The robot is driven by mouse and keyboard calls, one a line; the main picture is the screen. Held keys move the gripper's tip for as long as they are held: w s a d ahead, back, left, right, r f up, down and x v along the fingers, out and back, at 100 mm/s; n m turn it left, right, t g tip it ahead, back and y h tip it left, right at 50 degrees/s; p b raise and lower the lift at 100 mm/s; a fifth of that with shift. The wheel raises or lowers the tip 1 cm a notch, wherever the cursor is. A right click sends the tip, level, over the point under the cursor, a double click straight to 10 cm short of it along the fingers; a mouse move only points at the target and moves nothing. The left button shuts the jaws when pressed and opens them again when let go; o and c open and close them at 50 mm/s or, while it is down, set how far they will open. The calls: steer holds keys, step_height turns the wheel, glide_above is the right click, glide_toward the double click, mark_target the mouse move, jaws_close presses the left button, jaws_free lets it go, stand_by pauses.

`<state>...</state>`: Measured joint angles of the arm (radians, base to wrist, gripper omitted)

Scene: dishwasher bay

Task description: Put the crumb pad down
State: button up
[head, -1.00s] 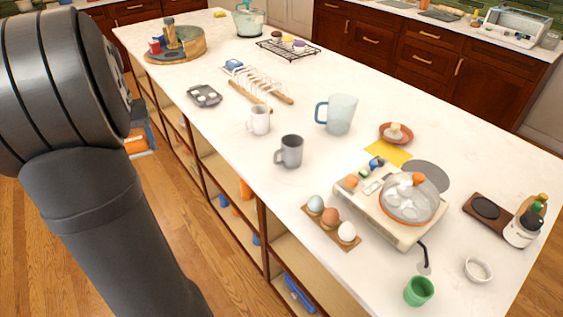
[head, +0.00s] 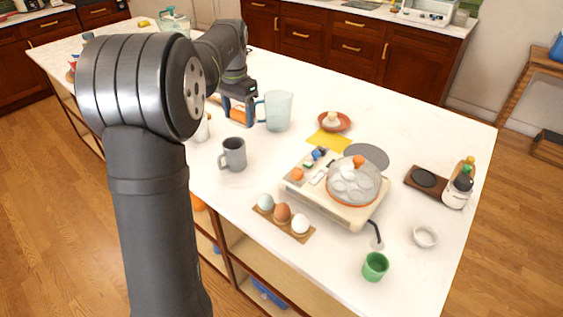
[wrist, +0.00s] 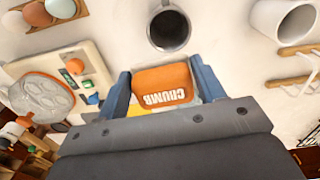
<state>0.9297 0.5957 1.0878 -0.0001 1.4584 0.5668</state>
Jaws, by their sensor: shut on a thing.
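The crumb pad (head: 240,114) is an orange block lettered "CRUMB", best seen in the wrist view (wrist: 163,86). My gripper (head: 238,106) is shut on it, with a blue finger on each side, also in the wrist view (wrist: 160,78). In the head view the pad appears over the white counter, between the grey mug (head: 233,153) and the blue-handled pitcher (head: 279,110). I cannot tell its exact height, but it looks held above the counter. A flat yellow cloth (head: 325,141) lies on the counter to the right.
An egg cooker (head: 335,196), an egg rack (head: 283,226) and a red dish with a pale item (head: 333,121) stand to the right. A green cup (head: 375,267) is near the front. My arm hides the counter's left part. Bare counter (head: 230,195) shows in front of the grey mug.

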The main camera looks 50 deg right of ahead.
steer(key=s+d+m, duration=0.3)
steer(key=s+d, duration=0.5)
glide_above(279, 163)
step_height(279, 163, down, 4)
steer(key=shift+a+f, duration=0.1)
steer(key=shift+f, duration=0.55)
step_height(279, 163, down, 10)
steer(key=shift+r, duration=0.2)
steer(key=shift+f, duration=0.1)
steer(key=o, duration=0.9)
steer(key=shift+o, duration=0.2)
steer(key=shift+f, duration=0.1)
